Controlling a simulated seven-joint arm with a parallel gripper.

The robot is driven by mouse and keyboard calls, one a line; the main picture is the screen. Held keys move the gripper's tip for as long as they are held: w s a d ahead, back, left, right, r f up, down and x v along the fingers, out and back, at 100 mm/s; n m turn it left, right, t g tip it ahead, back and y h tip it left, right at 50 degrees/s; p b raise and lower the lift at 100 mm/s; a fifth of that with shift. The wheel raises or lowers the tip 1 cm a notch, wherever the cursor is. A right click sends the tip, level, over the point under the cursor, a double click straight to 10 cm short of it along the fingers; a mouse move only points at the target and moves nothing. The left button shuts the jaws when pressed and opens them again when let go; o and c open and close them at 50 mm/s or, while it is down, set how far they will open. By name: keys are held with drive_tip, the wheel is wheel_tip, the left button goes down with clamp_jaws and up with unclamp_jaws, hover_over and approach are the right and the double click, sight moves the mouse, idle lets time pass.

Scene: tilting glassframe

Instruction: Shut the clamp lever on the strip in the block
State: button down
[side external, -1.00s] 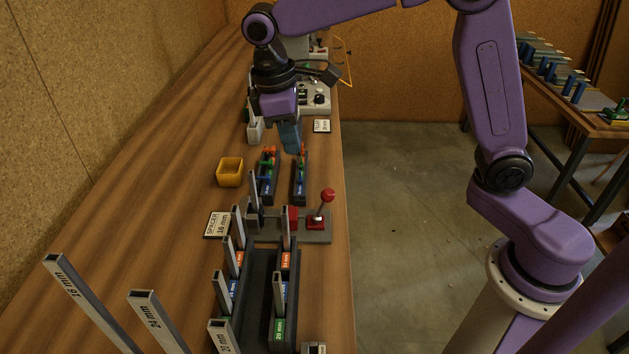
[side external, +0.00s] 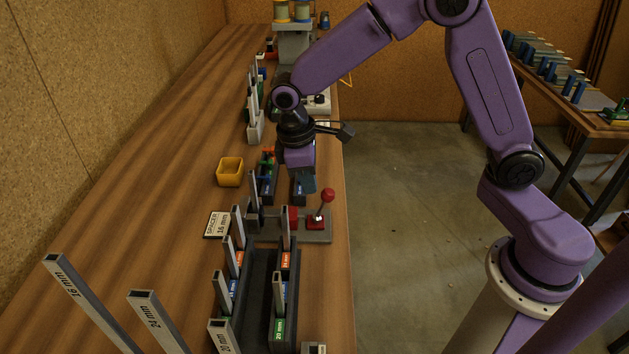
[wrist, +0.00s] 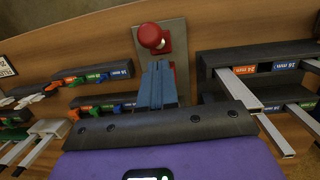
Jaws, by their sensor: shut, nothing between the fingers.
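The clamp's grey base plate (side external: 318,239) lies on the bench near its right edge. Its lever, with a red ball knob (side external: 327,195), stands up from a red foot and leans slightly right. A dark upright strip (side external: 254,188) stands in the block (side external: 254,219) at the plate's left end. A red clamp part (side external: 293,214) sits between block and lever. My gripper (side external: 307,184) is shut and empty, pointing down, just behind and left of the knob. In the wrist view the knob (wrist: 151,36) lies beyond my blue fingertips (wrist: 157,68); the fingers hide part of the clamp, and the strip cannot be made out.
A dark rack (side external: 284,254) with several upright strips stands in front of the clamp. Racks with coloured clips (side external: 268,160) stand behind it. A yellow bin (side external: 230,171) and a "SPACER 16 mm" card (side external: 216,224) are to the left.

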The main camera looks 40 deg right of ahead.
drive_tip(key=shift+s+d+f, duration=0.35)
drive_tip(key=shift+d, duration=0.15)
